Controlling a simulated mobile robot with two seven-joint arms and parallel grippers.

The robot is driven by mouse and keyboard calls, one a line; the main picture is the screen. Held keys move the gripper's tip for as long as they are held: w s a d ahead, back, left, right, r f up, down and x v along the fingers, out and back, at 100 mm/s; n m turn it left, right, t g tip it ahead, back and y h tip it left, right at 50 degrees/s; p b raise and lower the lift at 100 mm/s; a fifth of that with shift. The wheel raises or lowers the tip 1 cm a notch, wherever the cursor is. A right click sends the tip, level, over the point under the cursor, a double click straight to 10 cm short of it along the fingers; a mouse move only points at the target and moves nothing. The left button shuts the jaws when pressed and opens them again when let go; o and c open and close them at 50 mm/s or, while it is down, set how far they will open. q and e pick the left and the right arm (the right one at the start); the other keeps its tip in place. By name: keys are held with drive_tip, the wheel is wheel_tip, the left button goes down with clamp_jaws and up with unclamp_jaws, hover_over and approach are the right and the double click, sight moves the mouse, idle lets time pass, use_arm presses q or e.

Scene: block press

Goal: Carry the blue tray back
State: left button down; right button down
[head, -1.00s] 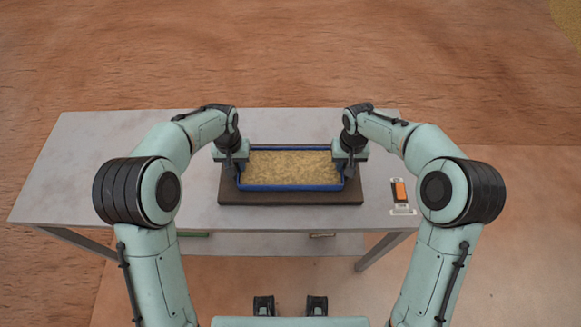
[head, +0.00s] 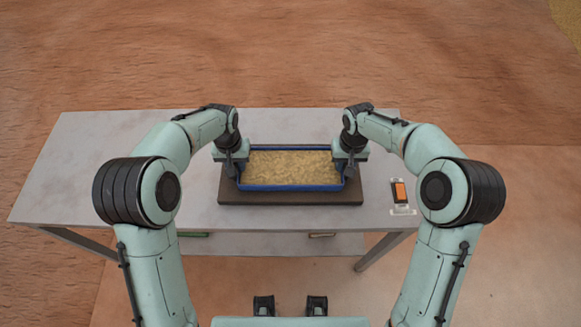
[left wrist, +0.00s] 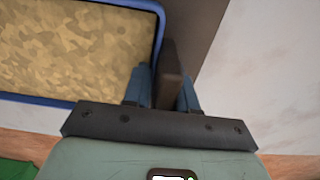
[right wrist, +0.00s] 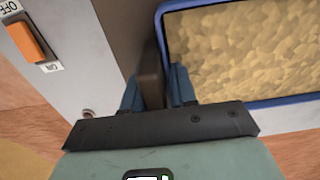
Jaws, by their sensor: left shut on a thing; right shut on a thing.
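The blue tray (head: 290,187) holds a tan, crumbly-looking fill and sits level over a dark board on the table. Its blue rim also shows in the left wrist view (left wrist: 60,101) and in the right wrist view (right wrist: 290,99). My left gripper (head: 236,166) is at the tray's left end, shut on a dark upright handle (left wrist: 171,75). My right gripper (head: 348,166) is at the right end, shut on a matching dark handle (right wrist: 151,80). The arms hide parts of both tray ends. I cannot tell whether the tray's underside touches the board.
The dark board (head: 290,199) lies on the grey table (head: 110,155). An orange rocker switch (head: 399,192), with OFF and ON labels in the right wrist view, is on the table right of the board. The table's left part is clear. A green item (head: 194,235) shows below the front edge.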

use_arm(q)
drive_tip(key=shift+r, duration=0.15)
use_arm(e)
drive_tip(key=shift+r, duration=0.15)
